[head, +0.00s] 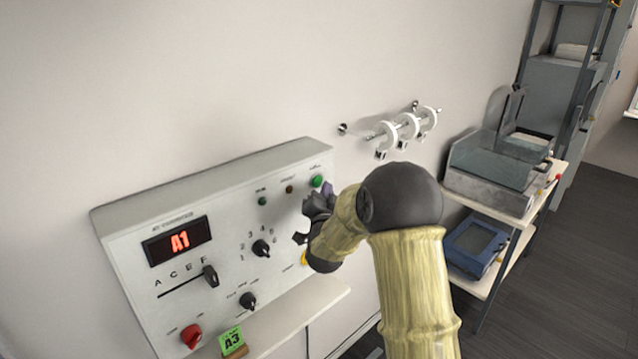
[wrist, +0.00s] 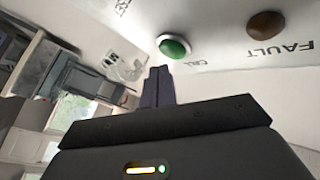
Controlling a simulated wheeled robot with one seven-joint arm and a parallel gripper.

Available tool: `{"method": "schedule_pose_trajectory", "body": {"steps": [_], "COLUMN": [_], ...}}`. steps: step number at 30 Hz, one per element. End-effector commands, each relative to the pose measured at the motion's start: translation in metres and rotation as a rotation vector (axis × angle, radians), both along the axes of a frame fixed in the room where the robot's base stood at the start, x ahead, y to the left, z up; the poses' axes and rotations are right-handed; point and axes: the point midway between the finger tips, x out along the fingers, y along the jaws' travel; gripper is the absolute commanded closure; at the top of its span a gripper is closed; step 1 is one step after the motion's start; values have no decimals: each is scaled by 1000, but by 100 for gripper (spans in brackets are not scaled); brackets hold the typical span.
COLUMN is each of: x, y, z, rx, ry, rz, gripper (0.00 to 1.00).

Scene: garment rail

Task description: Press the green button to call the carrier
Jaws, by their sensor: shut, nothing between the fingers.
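The green button (head: 317,181) is at the upper right of the white control panel (head: 130,225) on the wall. In the wrist view the green button (wrist: 174,46) is round, in a pale ring, with the label CALL beside it. My gripper (wrist: 158,72) is shut and empty, its fingertips just below and left of the button in that view. A gap seems to show between fingertips and button. In the head view my gripper (head: 325,190) is close beside the button, partly hidden by my arm.
The panel also has a brown FAULT lamp (wrist: 266,25), black knobs (head: 261,248), a slider (head: 210,275) and a red knob (head: 191,336). A green A3 card (head: 232,341) stands on the ledge below. White rings hang on a wall rail (head: 430,113). A shelf cart (head: 545,195) stands right.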

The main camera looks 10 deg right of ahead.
Motion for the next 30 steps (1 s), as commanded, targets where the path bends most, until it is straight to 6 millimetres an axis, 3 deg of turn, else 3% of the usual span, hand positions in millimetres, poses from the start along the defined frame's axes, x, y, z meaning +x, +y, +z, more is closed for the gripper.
{"method": "schedule_pose_trajectory", "body": {"steps": [30], "x": [7], "y": [5], "z": [0], "rx": [0], "ry": [0], "rz": [0], "gripper": [100]}}
